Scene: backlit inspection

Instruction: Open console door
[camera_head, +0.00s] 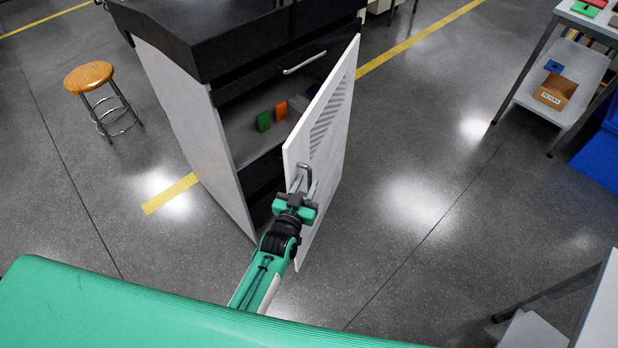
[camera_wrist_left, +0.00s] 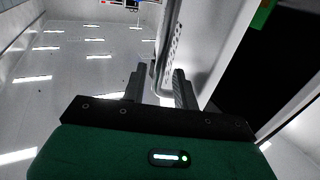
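The console (camera_head: 190,110) is a dark-topped cabinet with light side panels. Its white console door (camera_head: 328,140), with a slotted vent, stands swung out from the front, so the shelf inside shows. The door's metal handle (camera_head: 304,170) is near the edge closest to me; it also shows in the left wrist view (camera_wrist_left: 168,45). My left gripper (camera_head: 303,188) is at the handle, its fingers (camera_wrist_left: 160,88) apart on either side of the bar, with a gap visible. Whether one finger touches the bar is unclear. My right gripper is not in view.
Inside, an orange item (camera_head: 281,110) and a green item (camera_head: 263,121) stand on the shelf. A drawer handle (camera_head: 304,63) is above. A stool (camera_head: 89,77) stands left; a cart with a cardboard box (camera_head: 554,91) and a blue bin (camera_head: 600,150) are right. Floor right of the door is clear.

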